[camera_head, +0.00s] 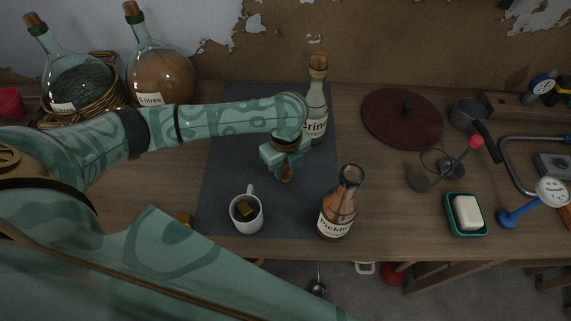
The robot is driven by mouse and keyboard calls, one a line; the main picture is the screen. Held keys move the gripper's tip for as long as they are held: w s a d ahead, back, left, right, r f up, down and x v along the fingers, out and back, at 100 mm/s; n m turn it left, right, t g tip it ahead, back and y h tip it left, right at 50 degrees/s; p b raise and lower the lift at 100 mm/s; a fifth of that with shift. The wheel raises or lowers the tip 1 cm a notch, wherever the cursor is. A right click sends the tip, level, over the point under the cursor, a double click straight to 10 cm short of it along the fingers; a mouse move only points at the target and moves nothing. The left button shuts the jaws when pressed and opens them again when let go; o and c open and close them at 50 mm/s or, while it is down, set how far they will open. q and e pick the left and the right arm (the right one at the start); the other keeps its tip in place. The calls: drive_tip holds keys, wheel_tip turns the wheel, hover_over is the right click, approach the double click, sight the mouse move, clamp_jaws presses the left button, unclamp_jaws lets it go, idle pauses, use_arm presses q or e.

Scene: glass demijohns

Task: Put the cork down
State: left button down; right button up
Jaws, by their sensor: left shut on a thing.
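My left gripper (285,168) reaches in from the left and points down above the dark mat (228,165). It is shut on a small brown cork (287,177), mostly hidden by the fingers. I cannot tell whether the cork touches the mat. An open-necked bottle (336,218) with brown contents and a partly readable label stands to the right and nearer, with no cork in its mouth. A clear bottle (316,100) with its own cork (318,62) stands behind the gripper, its label partly covered. My right gripper is not in view.
A white mug (247,213) with a brown block inside stands on the mat's near part. Two corked demijohns (160,75) (75,85) stand back left. Bare mat surrounds the gripper.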

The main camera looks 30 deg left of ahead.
sight(286, 168)
use_arm(q)
drive_tip(key=shift+f, duration=0.15)
drive_tip(key=c, duration=1.1)
unclamp_jaws()
drive_tip(key=shift+o, duration=0.2)
drive_tip(key=shift+r, duration=0.45)
wheel_tip(286, 168, up, 12)
drive_tip(key=p, duration=0.5)
